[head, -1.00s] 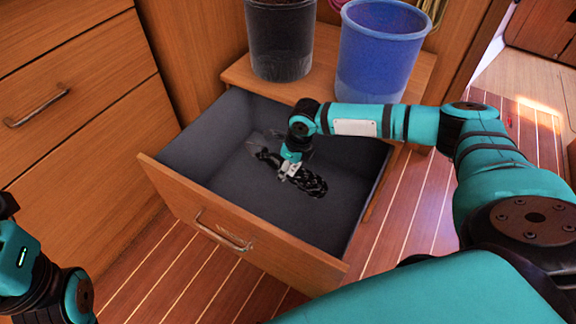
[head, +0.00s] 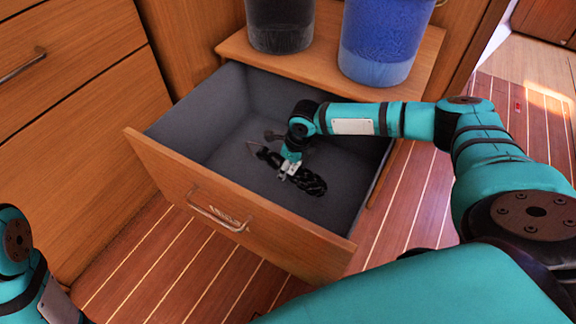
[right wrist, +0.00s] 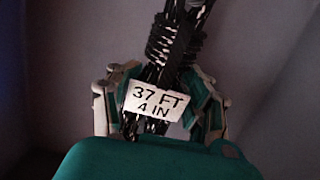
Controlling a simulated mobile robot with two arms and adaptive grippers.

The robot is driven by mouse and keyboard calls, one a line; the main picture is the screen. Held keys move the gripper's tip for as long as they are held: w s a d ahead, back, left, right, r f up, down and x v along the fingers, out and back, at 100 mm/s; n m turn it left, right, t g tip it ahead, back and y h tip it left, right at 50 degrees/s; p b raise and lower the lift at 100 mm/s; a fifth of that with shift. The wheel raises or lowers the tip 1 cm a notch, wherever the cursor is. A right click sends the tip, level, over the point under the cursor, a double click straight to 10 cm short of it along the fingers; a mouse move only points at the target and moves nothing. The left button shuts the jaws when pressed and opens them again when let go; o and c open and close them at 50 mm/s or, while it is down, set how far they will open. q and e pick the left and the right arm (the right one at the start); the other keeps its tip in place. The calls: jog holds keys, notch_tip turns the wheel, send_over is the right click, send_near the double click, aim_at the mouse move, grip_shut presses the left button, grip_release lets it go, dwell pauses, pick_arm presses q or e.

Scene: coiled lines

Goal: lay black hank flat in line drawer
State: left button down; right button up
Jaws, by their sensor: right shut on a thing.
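The black hank (head: 308,181) is a coiled black line with white flecks, inside the open line drawer (head: 160,155), which has a grey lining and wooden front. My right gripper (head: 287,170) is in the drawer, shut on the hank near its middle. In the right wrist view the fingers (right wrist: 160,105) close on both sides of the hank (right wrist: 172,50), with a white tag (right wrist: 156,100) reading "37 FT 4 IN" between them. The hank lies roughly level, close to the drawer floor; I cannot tell whether it touches. My left arm shows at lower left, its gripper out of frame.
A dark bucket (head: 280,25) and a blue translucent bucket (head: 385,40) stand on the wooden ledge (head: 300,65) behind the drawer. A closed cabinet (head: 90,110) is at left. Drawer floor around the hank is bare.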

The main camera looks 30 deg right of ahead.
jog(key=shift+f, duration=0.2)
jog(key=o, duration=1.7)
